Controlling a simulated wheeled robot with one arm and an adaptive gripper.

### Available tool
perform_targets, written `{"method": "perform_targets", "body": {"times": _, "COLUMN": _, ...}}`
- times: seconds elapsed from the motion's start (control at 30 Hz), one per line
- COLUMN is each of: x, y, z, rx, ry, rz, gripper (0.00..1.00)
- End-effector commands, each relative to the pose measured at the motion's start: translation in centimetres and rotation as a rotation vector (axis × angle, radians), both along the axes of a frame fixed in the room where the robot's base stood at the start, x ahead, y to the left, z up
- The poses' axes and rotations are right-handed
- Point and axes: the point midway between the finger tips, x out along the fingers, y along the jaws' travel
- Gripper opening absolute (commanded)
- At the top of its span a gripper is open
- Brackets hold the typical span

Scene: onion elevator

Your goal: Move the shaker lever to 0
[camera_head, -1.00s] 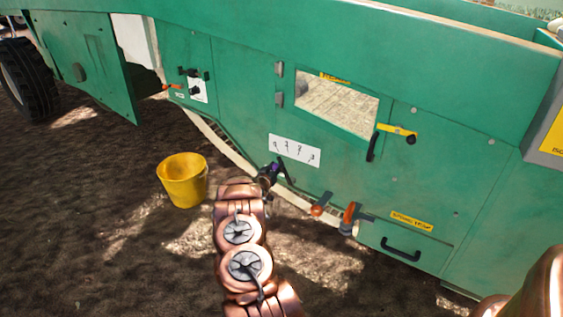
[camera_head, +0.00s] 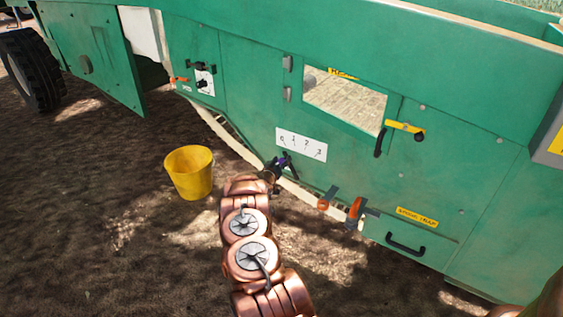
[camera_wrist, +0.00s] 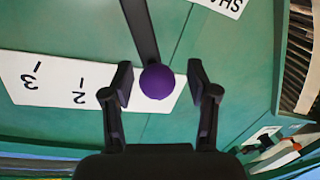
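The shaker lever is a dark bar (camera_wrist: 141,30) with a round purple knob (camera_wrist: 157,82) at its end; the purple also shows in the head view (camera_head: 282,160). The white scale plate (camera_head: 315,152) on the green panel carries the marks 0 to 3, with 0 on the left. In the wrist view the plate appears upside down, with 3 and 2 readable and the rest hidden behind finger and knob. My gripper (camera_wrist: 158,84) is open, its fingers on either side of the knob with a gap each side. The lever's exact mark cannot be told.
A yellow bucket (camera_head: 189,173) stands on the soil left of my arm. Orange-handled levers (camera_head: 355,212) and a drawer with a black handle (camera_head: 405,245) are on the panel to the right. A yellow handle (camera_head: 405,126) sits beside the window. Bare ground lies in front of the machine.

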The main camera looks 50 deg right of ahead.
Motion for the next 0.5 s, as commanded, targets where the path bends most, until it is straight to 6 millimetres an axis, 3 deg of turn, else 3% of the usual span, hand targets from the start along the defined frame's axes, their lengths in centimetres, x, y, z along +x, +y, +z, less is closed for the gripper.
{"method": "perform_targets", "body": {"times": 0.27, "x": -0.1, "y": 0.1, "z": 0.0, "rx": 0.001, "ry": 0.0, "rz": -0.001, "gripper": 0.59}}
{"method": "perform_targets", "body": {"times": 0.5, "x": -0.4, "y": 1.3, "z": 0.1, "rx": 0.003, "ry": 0.0, "rz": -0.002, "gripper": 0.59}}
